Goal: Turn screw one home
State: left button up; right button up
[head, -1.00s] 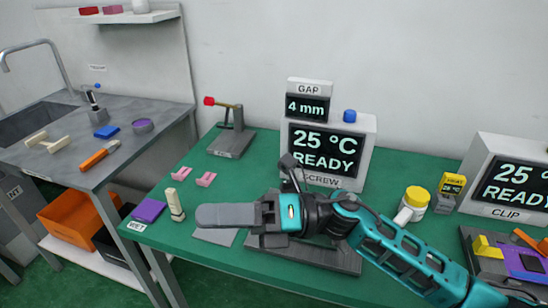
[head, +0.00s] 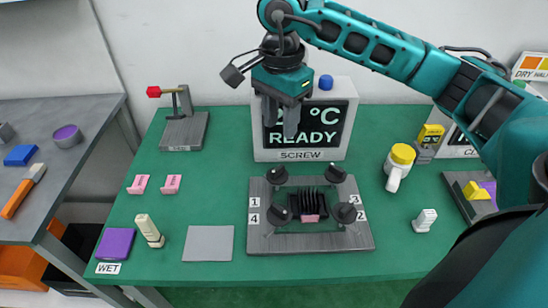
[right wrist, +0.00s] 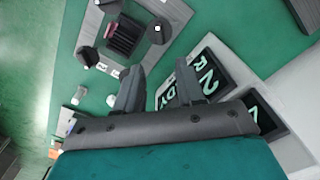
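The screw fixture (head: 262,235) is a grey plate at the middle of the green table. It bears black round knobs around a finned black block with a pink piece. Labels 1 and 4 are at its left, 3 and 2 at its right. The knob by label 1 (head: 277,175) is at the back left; its turn state cannot be told. My right gripper (head: 279,120) hangs fingers down above and behind this knob, before the screw display. In the right wrist view its fingers (right wrist: 158,88) are apart and empty, with the fixture (right wrist: 177,12) beyond. My left gripper is not in view.
The SCREW display (head: 300,155) stands behind the fixture, reading READY. A red-tipped lever fixture (head: 183,130) is back left. A yellow-capped bottle (head: 400,160) and a white piece (head: 424,220) are at right.

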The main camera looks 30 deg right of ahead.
aim_at(280, 167)
notch_tip(280, 167, down, 11)
jog(key=shift+f, duration=0.2)
jog(key=shift+a, duration=0.1)
grip_shut()
dwell(0.4)
